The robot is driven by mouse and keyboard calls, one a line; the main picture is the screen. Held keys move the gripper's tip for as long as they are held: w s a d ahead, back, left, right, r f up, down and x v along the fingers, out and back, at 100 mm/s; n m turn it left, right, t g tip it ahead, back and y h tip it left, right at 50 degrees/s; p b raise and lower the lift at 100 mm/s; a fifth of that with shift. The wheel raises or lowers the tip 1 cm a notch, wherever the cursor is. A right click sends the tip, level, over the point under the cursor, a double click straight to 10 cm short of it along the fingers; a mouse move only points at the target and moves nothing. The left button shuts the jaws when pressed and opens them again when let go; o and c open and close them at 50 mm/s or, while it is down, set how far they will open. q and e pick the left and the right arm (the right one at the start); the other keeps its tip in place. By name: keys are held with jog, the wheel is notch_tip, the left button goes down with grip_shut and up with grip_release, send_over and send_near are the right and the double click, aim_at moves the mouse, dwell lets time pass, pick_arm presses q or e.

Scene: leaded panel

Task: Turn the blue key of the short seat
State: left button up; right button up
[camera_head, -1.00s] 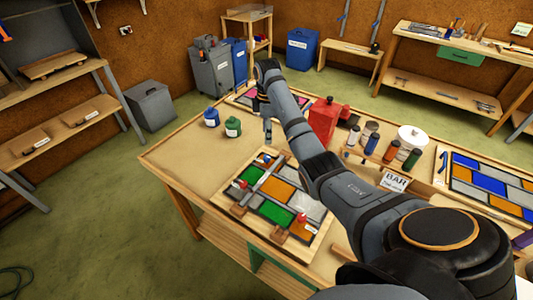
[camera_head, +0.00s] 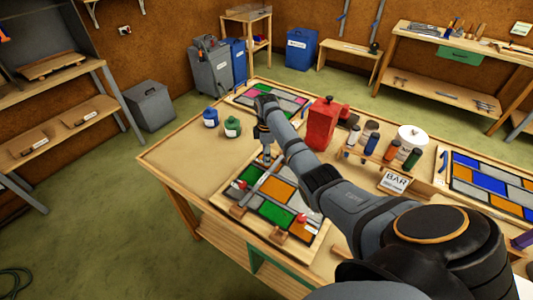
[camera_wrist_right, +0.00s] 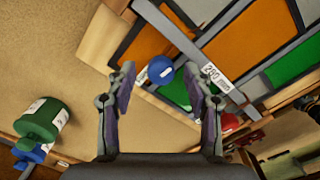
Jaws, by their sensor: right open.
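The round blue key (camera_wrist_right: 160,69) shows in the right wrist view, between and just beyond my fingertips, at the edge of the leaded panel. My right gripper (camera_wrist_right: 158,80) is open, with one finger on each side of the key in that view; whether it touches is unclear. In the head view my right gripper (camera_head: 266,157) points down over the far left edge of the panel (camera_head: 277,213) and mostly hides the key. A pale bar with a printed label (camera_wrist_right: 216,76) lies across the panel. My left gripper is not in view.
Red keys (camera_head: 239,185) sit at the panel's left and near side. A red can (camera_head: 321,123) and a rack of bottles (camera_head: 370,163) stand to the right. The table's left part (camera_head: 185,155) is clear.

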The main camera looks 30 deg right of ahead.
jog(key=shift+s+a+f, duration=0.1)
grip_shut()
dwell(0.3)
